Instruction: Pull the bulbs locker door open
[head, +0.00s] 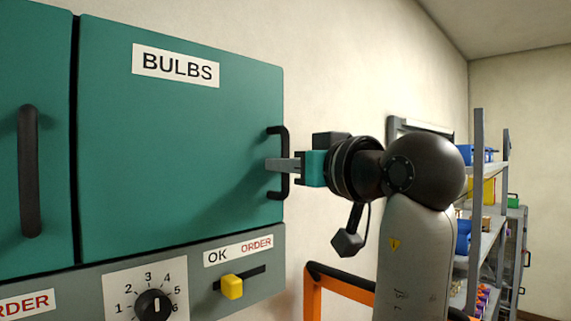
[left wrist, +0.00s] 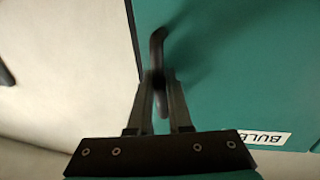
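The bulbs locker door (head: 180,150) is a flat teal panel with a white BULBS label (head: 175,65). It looks closed, in line with the grey panel below. Its black upright bar handle (head: 284,135) is at the door's right edge. My left gripper (head: 283,164) reaches in from the right with its fingers around the handle's middle. In the left wrist view the handle (left wrist: 157,45) runs between the two fingertips (left wrist: 159,85), which look closed on it with no clear gap. My right gripper is not in view.
A second teal door (head: 30,130) with its own black handle is at the left. Below are a dial (head: 153,305) and a yellow slider (head: 232,287). An orange rail (head: 335,282) stands at lower right, and a stocked shelf unit (head: 485,230) stands behind my arm.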

